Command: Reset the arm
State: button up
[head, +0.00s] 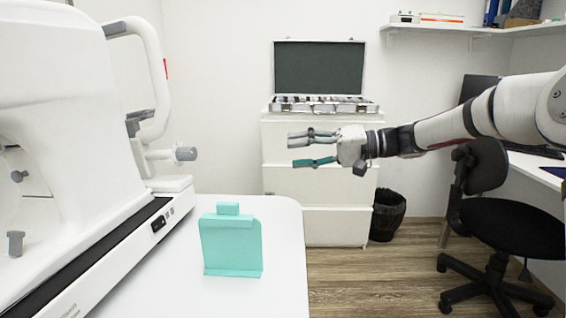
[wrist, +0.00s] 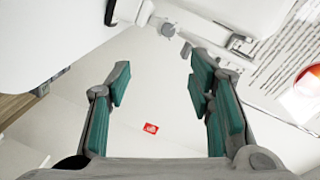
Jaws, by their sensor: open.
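My gripper (head: 297,150) is at the end of my arm, which reaches in from the right in the head view. Its two fingers are apart with nothing between them. In the wrist view the gripper (wrist: 160,88) also shows open, with green pads on both fingers. It hangs in the air, in front of the white drawer cabinet in the picture and beyond the white table's right edge. A teal upright block (head: 231,245) with a small tab on top stands on the white table (head: 285,225), apart from the gripper.
A large white machine (head: 70,130) fills the left side. The white drawer cabinet (head: 318,222) bears an open case (head: 318,68). A black bin (head: 388,215) and a black chair (head: 510,222) stand on the right.

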jog(key=s+f+g+h, duration=0.2)
jog(key=s+h, duration=0.2)
jog(key=s, duration=0.7)
jog(key=s+f+g+h, duration=0.1)
jog(key=s+f+h, duration=0.3)
jog(key=s, duration=0.7)
jog(key=s+d+f+m+h, duration=0.1)
jog(key=s+d+f+h, duration=0.15)
jog(key=s+d, duration=0.45)
jog(key=s+d+f+m+t+h, duration=0.1)
jog(key=s+d+h, duration=0.2)
jog(key=s, duration=0.7)
jog(key=s+d+f+m+h, duration=0.1)
jog(key=s+d+f+h, duration=0.15)
jog(key=s+d, duration=0.45)
notch_tip(320, 180, up, 33)
jog(key=s+a+t+p, duration=0.1)
jog(key=t+p, duration=0.3)
jog(key=p, duration=2.6)
jog(key=shift+s+a, duration=0.2)
jog(key=shift+a, duration=0.15)
